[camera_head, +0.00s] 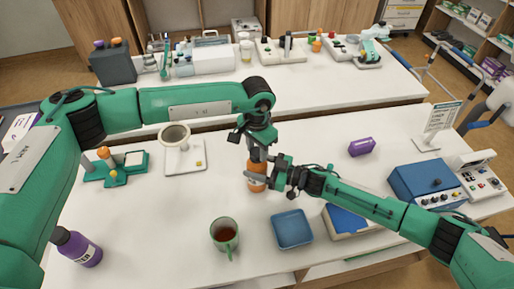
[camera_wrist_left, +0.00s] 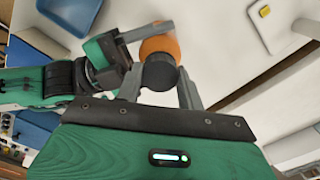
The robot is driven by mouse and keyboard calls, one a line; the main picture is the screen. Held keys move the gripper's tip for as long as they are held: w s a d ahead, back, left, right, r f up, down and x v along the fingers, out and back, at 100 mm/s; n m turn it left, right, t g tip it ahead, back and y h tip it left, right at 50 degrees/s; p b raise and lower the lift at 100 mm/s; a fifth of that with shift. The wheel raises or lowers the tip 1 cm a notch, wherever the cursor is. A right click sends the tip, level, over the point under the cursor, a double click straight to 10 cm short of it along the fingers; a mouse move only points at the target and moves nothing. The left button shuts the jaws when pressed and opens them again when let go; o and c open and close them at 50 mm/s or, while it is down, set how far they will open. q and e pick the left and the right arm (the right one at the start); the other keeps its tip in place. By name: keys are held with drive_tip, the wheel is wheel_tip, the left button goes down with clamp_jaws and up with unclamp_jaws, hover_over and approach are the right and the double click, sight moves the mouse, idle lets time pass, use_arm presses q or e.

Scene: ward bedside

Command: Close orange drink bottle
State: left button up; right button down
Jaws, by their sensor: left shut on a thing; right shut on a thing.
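The orange drink bottle (camera_head: 257,182) stands upright on the white table in the head view; its orange body also shows in the left wrist view (camera_wrist_left: 160,45). My right gripper (camera_head: 258,177) comes in from the right and is shut on the bottle's body. My left gripper (camera_head: 257,155) points down from above, shut on the dark cap (camera_wrist_left: 159,73) at the bottle's top. The cap lines up with the bottle; whether it is fully seated cannot be told. The fingers hide much of the cap in the head view.
A green mug (camera_head: 224,236) and a blue tray (camera_head: 292,229) stand in front. A purple bottle (camera_head: 76,247) is at the front left, a white scale-like stand (camera_head: 186,158) behind left. A purple box (camera_head: 361,147) and blue device (camera_head: 428,184) are right.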

use_arm(q)
drive_tip(key=shift+m, duration=1.2)
drive_tip(key=shift+w, duration=0.1)
drive_tip(key=o, duration=0.9)
drive_tip(key=shift+o, duration=0.2)
drive_tip(key=shift+r, duration=2.25)
drive_tip(key=shift+c, duration=0.4)
